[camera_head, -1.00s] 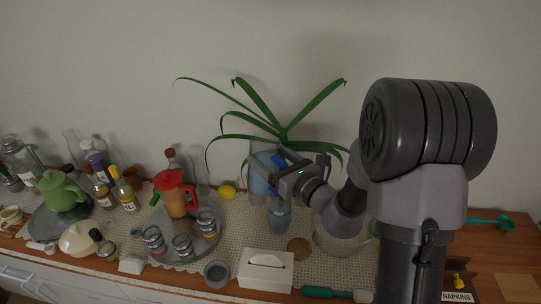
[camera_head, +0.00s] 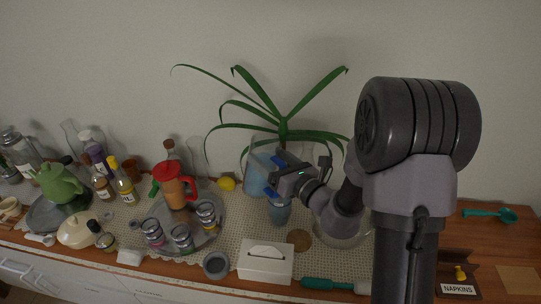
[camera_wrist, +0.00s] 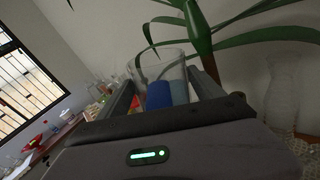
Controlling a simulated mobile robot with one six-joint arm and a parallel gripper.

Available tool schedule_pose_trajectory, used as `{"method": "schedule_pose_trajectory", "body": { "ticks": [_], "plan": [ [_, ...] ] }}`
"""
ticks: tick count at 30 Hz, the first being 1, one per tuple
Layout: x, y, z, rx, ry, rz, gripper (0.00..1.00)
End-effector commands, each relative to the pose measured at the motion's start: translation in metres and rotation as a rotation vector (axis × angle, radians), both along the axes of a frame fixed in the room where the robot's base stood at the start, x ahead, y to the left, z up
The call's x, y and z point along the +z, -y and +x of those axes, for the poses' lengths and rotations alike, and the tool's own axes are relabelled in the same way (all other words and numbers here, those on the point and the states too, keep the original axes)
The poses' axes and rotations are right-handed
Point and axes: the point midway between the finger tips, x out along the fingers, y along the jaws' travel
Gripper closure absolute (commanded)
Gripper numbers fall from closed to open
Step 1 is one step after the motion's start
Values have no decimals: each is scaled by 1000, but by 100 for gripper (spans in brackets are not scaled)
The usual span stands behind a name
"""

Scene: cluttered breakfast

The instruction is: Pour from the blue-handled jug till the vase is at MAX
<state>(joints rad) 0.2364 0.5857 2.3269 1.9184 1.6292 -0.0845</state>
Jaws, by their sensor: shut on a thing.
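I cannot read a MAX mark or the exact water level.
A round tray (camera_head: 213,237) with a red-lidded orange jug (camera_head: 176,187) and several jars stands left. A tissue box (camera_head: 265,268) and a grey cup (camera_head: 216,265) are in front. A glass bowl (camera_head: 345,236) sits right, partly behind my arm. Bottles crowd the far left.

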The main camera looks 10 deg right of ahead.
Motion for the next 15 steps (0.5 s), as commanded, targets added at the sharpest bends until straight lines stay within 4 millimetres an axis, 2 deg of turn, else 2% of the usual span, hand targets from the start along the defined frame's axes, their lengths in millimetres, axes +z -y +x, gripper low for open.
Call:
{"method": "schedule_pose_trajectory", "body": {
  "ticks": [15],
  "plan": [
    [-26, -1, 0, -1, -28, 60, 96]
  ]
}}
